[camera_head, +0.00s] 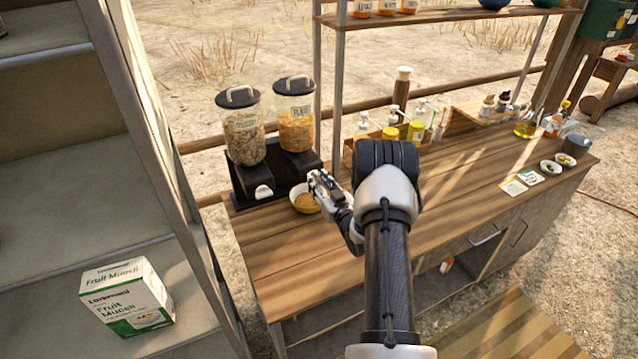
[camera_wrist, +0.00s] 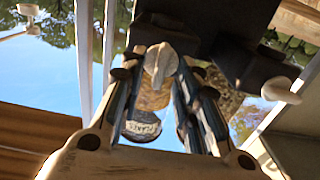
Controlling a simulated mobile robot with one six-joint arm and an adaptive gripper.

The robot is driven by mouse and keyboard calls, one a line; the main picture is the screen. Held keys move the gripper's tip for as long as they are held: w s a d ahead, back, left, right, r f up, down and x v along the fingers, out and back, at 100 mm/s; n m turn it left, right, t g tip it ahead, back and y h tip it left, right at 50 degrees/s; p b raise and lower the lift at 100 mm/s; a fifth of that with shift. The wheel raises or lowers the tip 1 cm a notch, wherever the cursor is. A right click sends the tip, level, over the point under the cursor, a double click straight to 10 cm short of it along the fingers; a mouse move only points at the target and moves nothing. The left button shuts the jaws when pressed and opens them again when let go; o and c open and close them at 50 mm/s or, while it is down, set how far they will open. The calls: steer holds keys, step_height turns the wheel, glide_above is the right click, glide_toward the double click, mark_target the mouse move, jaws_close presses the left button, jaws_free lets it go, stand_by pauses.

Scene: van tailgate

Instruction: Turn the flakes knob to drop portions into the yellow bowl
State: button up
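The flakes dispenser (camera_head: 296,130) is the right canister of a black double stand, part full of orange flakes. In the wrist view it appears upside down, its label (camera_wrist: 141,129) showing. Its pale knob (camera_wrist: 160,62) lies between my fingertips; in the head view my gripper hides it. My gripper (camera_head: 318,182) reaches in from the right at the stand's front, just above the yellow bowl. The wrist view shows my gripper (camera_wrist: 164,72) with its fingers apart on both sides of the knob; contact is unclear. The yellow bowl (camera_head: 297,207) stands below the flakes outlet with some orange-brown content.
The muesli canister (camera_head: 244,135) stands to the left, its knob (camera_head: 262,192) free; that knob also shows in the wrist view (camera_wrist: 281,91). A shelf post (camera_head: 327,90) rises right of the canisters. Bottles and a crate (camera_head: 360,150) stand behind my arm. The wooden counter (camera_head: 290,255) in front is clear.

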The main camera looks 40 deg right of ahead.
steer(key=shift+w, duration=0.2)
jaws_close()
stand_by(0.3)
